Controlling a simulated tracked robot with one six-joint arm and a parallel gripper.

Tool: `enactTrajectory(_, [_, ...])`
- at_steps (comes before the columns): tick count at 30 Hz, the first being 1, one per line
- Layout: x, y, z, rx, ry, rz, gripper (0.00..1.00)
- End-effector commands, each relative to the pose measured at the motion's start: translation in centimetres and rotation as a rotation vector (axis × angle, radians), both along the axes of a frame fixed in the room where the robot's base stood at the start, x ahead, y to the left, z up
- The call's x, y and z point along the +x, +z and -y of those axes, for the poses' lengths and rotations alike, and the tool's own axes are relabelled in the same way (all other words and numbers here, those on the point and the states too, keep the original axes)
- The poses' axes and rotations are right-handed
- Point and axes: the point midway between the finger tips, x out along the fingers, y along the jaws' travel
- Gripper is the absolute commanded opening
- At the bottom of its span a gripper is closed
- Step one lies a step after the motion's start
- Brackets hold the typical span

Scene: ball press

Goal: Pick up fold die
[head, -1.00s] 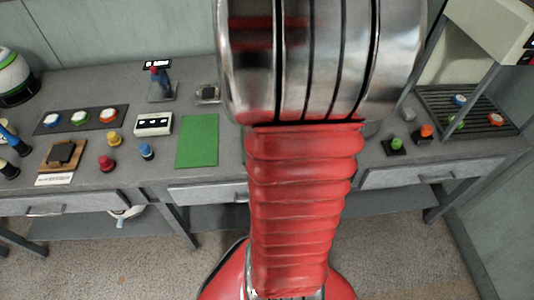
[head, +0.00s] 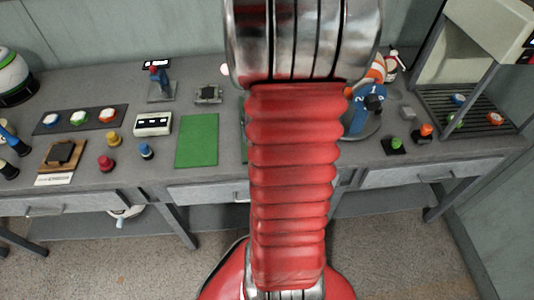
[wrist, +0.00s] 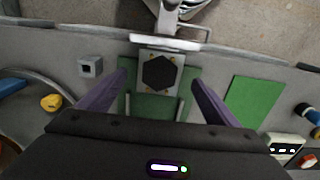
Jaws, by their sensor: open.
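In the wrist view a light grey plate with a black hexagon and small yellow marks (wrist: 158,73) lies over a green mat (wrist: 140,106). It looks like the fold die, though no label shows. My gripper (wrist: 159,79) is open, with one purple finger on each side of the plate. The fingers appear apart from it; their height above it is hard to tell. In the head view my arm hides the gripper and the plate.
A grey block with a dark hole (wrist: 90,67) stands left of the plate in the wrist view. A second green mat (head: 197,140) lies left of my arm. A blue numbered dial (head: 360,118) and a green button (head: 396,143) are to its right.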

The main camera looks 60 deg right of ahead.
Motion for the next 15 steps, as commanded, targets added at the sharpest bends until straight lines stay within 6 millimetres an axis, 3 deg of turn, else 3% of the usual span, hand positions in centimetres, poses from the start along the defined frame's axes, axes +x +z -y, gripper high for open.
enactTrajectory(7, [0.0, -3.1, 0.1, 0.002, 0.000, -0.002, 0.84])
enactTrajectory(15, [0.0, -3.8, 0.1, 0.001, 0.000, -0.001, 0.84])
